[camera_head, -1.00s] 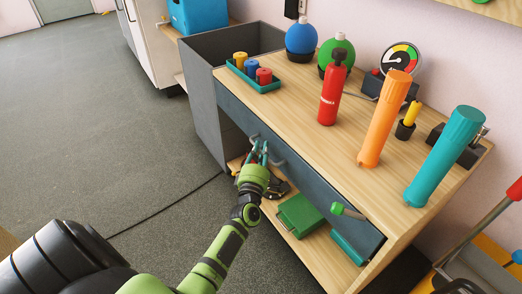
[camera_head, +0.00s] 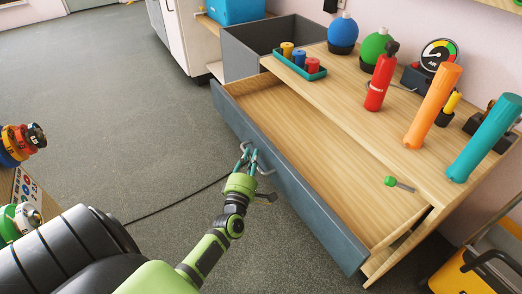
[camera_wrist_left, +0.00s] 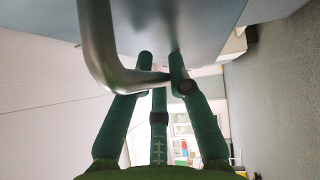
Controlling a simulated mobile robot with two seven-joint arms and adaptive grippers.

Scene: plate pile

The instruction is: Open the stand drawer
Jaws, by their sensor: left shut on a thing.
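The stand (camera_head: 345,88) has a light wooden top and a wide drawer with a grey-blue front (camera_head: 310,215). The drawer is pulled well out, and its bare wooden floor (camera_head: 325,150) shows. My left gripper (camera_head: 249,157) is at the curved metal handle (camera_head: 266,171) on the drawer front. In the left wrist view its green fingers are shut around the handle's bar (camera_wrist_left: 100,55), close to the drawer front (camera_wrist_left: 205,25). My right gripper is not in view.
A green-headed tool (camera_head: 390,181) shows near the top's front edge; I cannot tell what it rests on. On the stand are a teal tray (camera_head: 287,62), a red extinguisher (camera_head: 380,82), and orange (camera_head: 432,107) and teal (camera_head: 485,138) cylinders. Floor (camera_head: 130,110) at left is clear except a black cable.

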